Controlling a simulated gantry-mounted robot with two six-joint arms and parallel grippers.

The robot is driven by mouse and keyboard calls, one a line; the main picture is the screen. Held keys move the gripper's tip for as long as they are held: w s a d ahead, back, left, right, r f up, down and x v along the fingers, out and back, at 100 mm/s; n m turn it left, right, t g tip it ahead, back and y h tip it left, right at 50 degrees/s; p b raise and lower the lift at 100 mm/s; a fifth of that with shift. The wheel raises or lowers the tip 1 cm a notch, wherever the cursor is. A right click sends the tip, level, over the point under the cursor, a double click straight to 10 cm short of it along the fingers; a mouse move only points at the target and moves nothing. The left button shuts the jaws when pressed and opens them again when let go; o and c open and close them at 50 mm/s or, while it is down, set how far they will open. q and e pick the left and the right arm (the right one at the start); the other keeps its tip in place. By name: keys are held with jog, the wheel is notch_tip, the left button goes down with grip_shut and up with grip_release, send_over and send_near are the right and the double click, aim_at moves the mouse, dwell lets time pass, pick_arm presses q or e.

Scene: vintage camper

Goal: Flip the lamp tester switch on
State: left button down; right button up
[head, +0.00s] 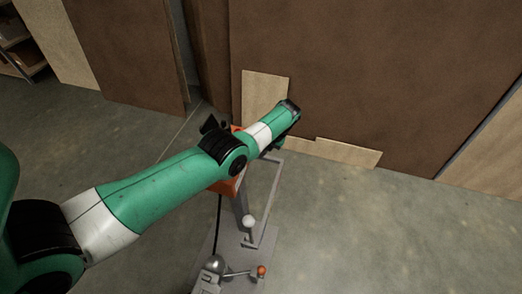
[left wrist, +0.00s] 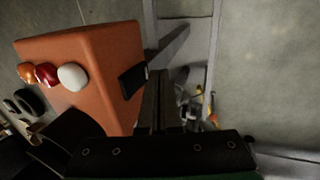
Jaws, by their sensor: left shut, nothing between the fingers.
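The lamp tester is an orange box (left wrist: 85,65); in the head view part of the orange box (head: 228,185) shows behind my left arm. In the left wrist view an orange, a red and a white lamp (left wrist: 72,76) sit in a row on one face. A dark flat lever (left wrist: 134,80), which looks like the switch, sticks out at the box's right edge. My left gripper (left wrist: 157,80) is shut and empty, its fingertips just right of this lever. I cannot tell whether they touch. In the head view my forearm hides the switch. My right gripper is not in view.
The tester stands on a grey metal frame (head: 272,195) above a base plate (head: 232,250) with a white knob (head: 249,221) and a red-orange knob (head: 261,270). Brown panels (head: 370,70) stand behind. Concrete floor to the right is clear.

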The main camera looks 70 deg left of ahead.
pick_arm(q)
jog(key=shift+s+a, duration=0.25)
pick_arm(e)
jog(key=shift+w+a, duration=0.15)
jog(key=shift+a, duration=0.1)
pick_arm(q)
jog(key=shift+f, duration=0.1)
jog(key=shift+s+r+g+y+p, duration=0.1)
jog(key=shift+r+g+y+p, duration=0.25)
jog(key=shift+r+p, duration=0.35)
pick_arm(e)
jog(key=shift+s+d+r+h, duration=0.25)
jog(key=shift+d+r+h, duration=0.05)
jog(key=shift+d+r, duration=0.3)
